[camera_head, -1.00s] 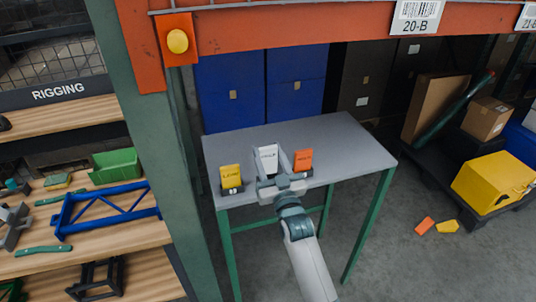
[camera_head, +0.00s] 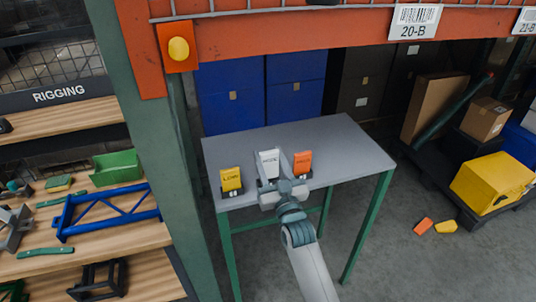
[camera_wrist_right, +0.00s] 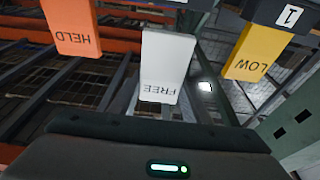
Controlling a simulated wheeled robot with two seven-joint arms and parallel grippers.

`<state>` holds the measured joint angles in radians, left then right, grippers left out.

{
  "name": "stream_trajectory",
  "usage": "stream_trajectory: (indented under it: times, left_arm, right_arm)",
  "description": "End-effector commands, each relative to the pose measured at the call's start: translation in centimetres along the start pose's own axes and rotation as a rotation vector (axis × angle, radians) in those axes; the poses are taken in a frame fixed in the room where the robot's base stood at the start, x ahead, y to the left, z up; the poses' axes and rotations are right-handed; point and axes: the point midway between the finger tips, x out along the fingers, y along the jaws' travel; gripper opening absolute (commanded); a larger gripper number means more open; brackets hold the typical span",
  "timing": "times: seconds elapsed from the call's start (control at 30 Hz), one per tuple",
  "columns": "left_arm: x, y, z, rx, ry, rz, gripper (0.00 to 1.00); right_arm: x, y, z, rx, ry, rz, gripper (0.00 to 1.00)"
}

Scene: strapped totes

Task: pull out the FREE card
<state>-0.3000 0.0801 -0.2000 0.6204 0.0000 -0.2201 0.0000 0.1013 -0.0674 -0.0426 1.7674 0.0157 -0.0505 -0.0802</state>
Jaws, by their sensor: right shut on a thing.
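The white FREE card (camera_head: 269,162) is in the middle of the row at the grey table's front edge. My right gripper (camera_head: 278,175) is shut on it, with a finger on either side in the head view. In the wrist view, the white card (camera_wrist_right: 165,65) hangs in the centre with its lettering upside down. A gap seems to show between its far edge and the holder strip, which is mostly cut off. The orange HELD card (camera_wrist_right: 72,28) and yellow LOW card (camera_wrist_right: 257,52) flank it. My left gripper is not in view.
The yellow card (camera_head: 231,179) and orange card (camera_head: 303,162) stand close on either side. The grey table (camera_head: 330,140) is bare behind them. A green upright (camera_head: 150,150) stands left and an orange beam (camera_head: 300,32) crosses above.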

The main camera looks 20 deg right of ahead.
Motion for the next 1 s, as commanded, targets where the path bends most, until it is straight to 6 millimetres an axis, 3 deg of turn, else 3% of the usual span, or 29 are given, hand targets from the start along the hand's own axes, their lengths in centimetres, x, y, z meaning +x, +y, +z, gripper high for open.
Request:
stream_trajectory:
  times: [1.0]
  left_arm:
    - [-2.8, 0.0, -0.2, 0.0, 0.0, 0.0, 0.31]
  right_arm:
    - [-5.8, 0.0, -1.6, 0.0, -0.001, 0.0, 0.16]
